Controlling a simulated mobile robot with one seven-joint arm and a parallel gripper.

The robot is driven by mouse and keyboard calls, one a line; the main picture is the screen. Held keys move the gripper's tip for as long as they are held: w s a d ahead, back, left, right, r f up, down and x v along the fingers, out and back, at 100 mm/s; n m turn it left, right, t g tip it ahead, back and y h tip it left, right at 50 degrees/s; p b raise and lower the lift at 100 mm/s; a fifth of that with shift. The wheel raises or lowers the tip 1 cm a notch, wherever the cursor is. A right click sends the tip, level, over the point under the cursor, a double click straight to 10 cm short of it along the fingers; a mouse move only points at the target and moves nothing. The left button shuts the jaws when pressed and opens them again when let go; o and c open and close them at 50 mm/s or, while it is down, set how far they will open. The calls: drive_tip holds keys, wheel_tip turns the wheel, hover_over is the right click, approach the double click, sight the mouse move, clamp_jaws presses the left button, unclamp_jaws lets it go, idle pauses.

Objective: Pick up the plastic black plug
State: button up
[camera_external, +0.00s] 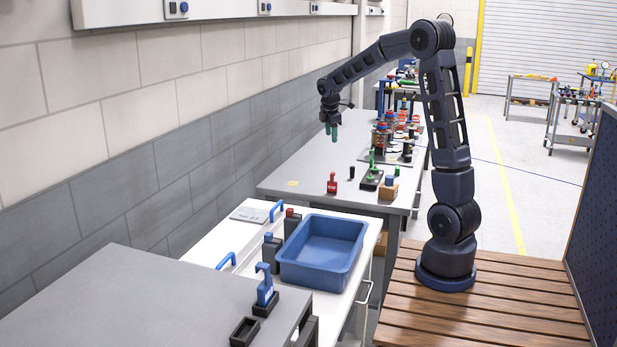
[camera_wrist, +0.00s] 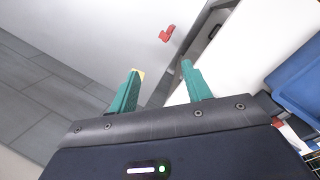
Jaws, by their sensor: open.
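A small black upright piece (camera_external: 351,173), which looks like the plastic black plug, stands on the grey table between a red object and a dark block with a green top. I cannot make it out with certainty in the wrist view. My gripper (camera_external: 331,132) hangs above the grey table, farther back than the black piece and well above it. In the wrist view its green fingers (camera_wrist: 160,76) are apart with nothing between them.
The red object (camera_external: 332,183) also shows in the wrist view (camera_wrist: 167,33). Stacked parts (camera_external: 381,140) stand farther back. A blue bin (camera_external: 322,252) sits on the white cabinet.

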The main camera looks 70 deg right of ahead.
drive_tip(key=d+f+n, duration=0.1)
drive_tip(key=d+f, duration=0.5)
drive_tip(key=d, duration=0.4)
drive_tip(key=n+g, duration=0.2)
approach(352, 167)
drive_tip(key=f, duration=0.1)
drive_tip(key=x, duration=0.6)
drive_tip(key=shift+w+d, duration=0.15)
drive_tip(key=shift+d, duration=0.25)
drive_tip(key=shift+s+a+x, duration=0.1)
drive_tip(key=shift+s+x, duration=0.05)
drive_tip(key=shift+x, duration=1.1)
drive_tip(key=shift+s+a+x, duration=0.1)
drive_tip(key=shift+s+x, duration=0.05)
drive_tip(key=shift+x, duration=1.1)
drive_tip(key=shift+c, duration=0.4)
drive_tip(key=c, duration=1)
